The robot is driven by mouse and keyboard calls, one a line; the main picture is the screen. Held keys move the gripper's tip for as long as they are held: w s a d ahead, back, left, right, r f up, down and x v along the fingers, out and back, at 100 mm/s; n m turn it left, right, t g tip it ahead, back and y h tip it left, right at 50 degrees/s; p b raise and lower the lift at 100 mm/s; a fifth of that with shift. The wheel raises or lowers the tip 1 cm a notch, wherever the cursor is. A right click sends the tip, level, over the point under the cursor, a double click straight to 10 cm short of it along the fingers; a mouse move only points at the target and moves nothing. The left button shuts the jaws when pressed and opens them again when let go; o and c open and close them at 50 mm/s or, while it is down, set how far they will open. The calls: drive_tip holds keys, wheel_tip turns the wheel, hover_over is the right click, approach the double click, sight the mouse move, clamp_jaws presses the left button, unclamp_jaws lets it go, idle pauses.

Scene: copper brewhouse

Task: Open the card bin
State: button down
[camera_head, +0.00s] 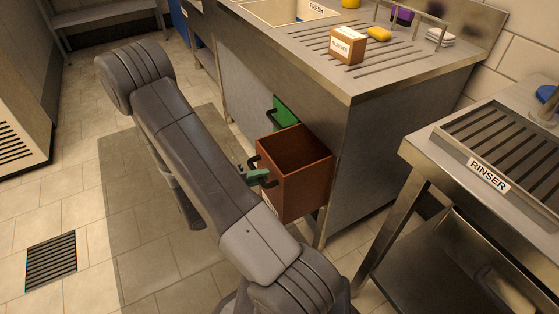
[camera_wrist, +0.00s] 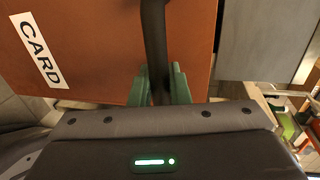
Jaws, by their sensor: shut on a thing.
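The card bin (camera_head: 297,177) is a brown box pulled out from the front of the steel sink counter, and its open top shows an empty-looking inside. In the wrist view its brown front (camera_wrist: 95,45) fills the upper left, with a white CARD label (camera_wrist: 39,50). A dark bar handle (camera_wrist: 154,40) runs down its front. My gripper (camera_wrist: 160,88) has green fingers on both sides of the handle and is shut on it. In the head view my gripper (camera_head: 258,176) shows at the bin's left side, partly hidden by my arm.
A green bin front (camera_head: 286,112) with a dark handle sits just behind the card bin. The steel counter (camera_head: 375,85) holds a small box (camera_head: 347,45) and a yellow sponge (camera_head: 379,34). A RINSER table (camera_head: 425,142) stands at right. Tiled floor is free at left, with a drain grate (camera_head: 51,262).

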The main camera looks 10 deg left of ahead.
drive_tip(key=f+p+v, duration=0.1)
drive_tip(key=p+v, duration=0.1)
drive_tip(key=v, duration=0.6)
drive_tip(key=shift+a+f+p, duration=0.2)
drive_tip(key=shift+f+p, duration=0.15)
drive_tip(key=shift+s, duration=0.15)
drive_tip(key=c, duration=1.5)
unclamp_jaws()
drive_tip(key=shift+o, duration=0.2)
drive_tip(key=p+v, duration=0.2)
drive_tip(key=v, duration=1.1)
drive_tip(key=shift+s+a, duration=0.25)
drive_tip(key=shift+a, duration=0.05)
